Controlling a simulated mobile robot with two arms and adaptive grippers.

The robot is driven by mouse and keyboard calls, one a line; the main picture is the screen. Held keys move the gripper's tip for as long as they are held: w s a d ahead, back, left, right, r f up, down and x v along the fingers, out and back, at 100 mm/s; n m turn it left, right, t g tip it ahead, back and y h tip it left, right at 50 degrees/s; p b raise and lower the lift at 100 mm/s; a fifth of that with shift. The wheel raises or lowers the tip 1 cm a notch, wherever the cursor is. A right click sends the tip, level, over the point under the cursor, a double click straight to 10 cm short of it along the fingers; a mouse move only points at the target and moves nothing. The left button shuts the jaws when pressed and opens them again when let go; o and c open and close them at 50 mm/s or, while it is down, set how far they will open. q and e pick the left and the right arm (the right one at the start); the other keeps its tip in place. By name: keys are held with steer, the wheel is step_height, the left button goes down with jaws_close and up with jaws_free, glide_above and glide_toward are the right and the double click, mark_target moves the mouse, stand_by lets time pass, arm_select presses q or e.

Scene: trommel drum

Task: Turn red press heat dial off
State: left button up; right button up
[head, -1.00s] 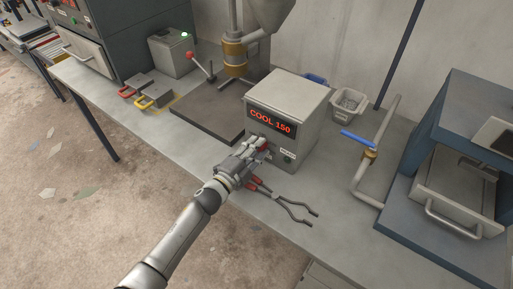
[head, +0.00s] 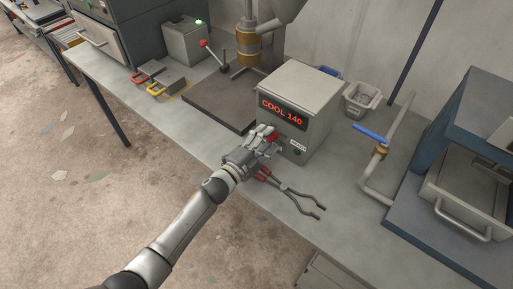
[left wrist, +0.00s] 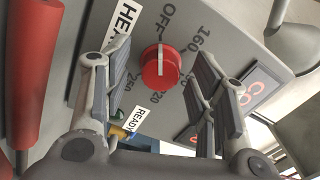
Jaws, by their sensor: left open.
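The grey control box (head: 292,95) stands on the bench, with a lit red display (head: 283,111) reading COOL 140. In the left wrist view, its red round dial (left wrist: 160,66) has a white pointer line standing upright in the picture, its upper end towards the OFF mark (left wrist: 168,14). The numbers 160 and 220 are printed around it. My left gripper (head: 267,135) is at the box front, its open fingers on either side of the dial. Gaps show between dial and fingers in the left wrist view. My right gripper is not in view.
Tongs with red handles (head: 290,191) lie on the bench below the box. A pipe with a blue lever (head: 371,132) and a blue machine (head: 463,120) are to the right. A dark plate (head: 220,101) lies left of the box.

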arm_select(q)
steer(key=v, duration=1.1)
steer(key=shift+s+a, duration=0.15)
steer(key=shift+s, duration=0.05)
